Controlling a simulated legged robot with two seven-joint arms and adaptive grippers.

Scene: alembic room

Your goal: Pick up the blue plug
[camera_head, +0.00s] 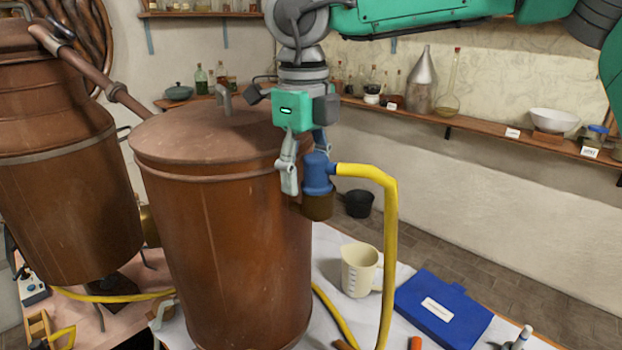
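The blue plug (318,172) sits at a brown fitting (317,206) by the right side of the large copper vat, and a yellow hose (390,245) runs from it to the right and down. My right gripper (305,168) points down at the plug from above. One pale finger is at the plug's left side; the other is partly hidden behind the plug. I cannot tell whether the fingers press on it. My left gripper is not in view.
The copper vat (230,240) stands close on the left, a second copper vessel (60,170) beyond it. A cream measuring jug (358,272) and a blue case (440,310) are on the white-topped table (330,245). Wall shelves (480,130) hold glassware.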

